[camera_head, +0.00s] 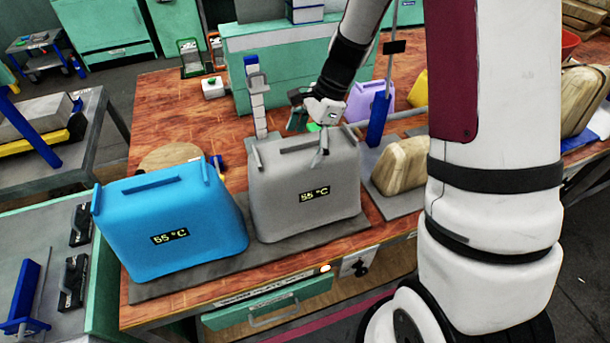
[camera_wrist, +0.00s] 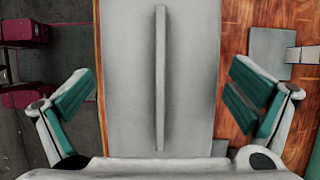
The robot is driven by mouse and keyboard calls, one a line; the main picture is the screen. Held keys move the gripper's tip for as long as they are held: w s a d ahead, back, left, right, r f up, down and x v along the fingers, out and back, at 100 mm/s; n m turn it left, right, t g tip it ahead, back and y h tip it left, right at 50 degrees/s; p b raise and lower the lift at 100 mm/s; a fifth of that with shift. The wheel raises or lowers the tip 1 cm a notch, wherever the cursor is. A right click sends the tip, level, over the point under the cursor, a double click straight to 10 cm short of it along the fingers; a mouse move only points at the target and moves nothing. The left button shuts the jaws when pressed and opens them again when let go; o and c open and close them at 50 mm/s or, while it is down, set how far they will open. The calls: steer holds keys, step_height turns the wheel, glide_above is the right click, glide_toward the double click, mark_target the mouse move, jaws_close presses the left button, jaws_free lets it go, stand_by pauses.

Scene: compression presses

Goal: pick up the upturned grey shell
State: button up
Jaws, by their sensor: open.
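The upturned grey shell (camera_head: 275,200) stands on the front of the wooden table, with a "55 °C" display on its near face and a raised bar along its top. In the wrist view the grey shell (camera_wrist: 125,90) fills the middle, its bar running up the picture. My gripper (camera_head: 309,136) is over the top of the shell. In the wrist view my gripper (camera_wrist: 163,88) is open, with one green-padded finger to each side of the bar. The bar lies between the fingers and looks untouched. The exact height gap is hard to tell.
A blue shell (camera_head: 170,235) with the same reading stands close on the left. A tan wooden-looking shell (camera_head: 402,166) is on the right. A blue post (camera_head: 377,120) and a purple container (camera_head: 372,97) stand behind. A round wooden disc (camera_head: 170,157) lies behind the blue shell.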

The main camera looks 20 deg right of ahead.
steer(key=shift+f, duration=0.2)
stand_by(0.3)
steer(key=shift+c, duration=0.6)
steer(key=c, duration=1.3)
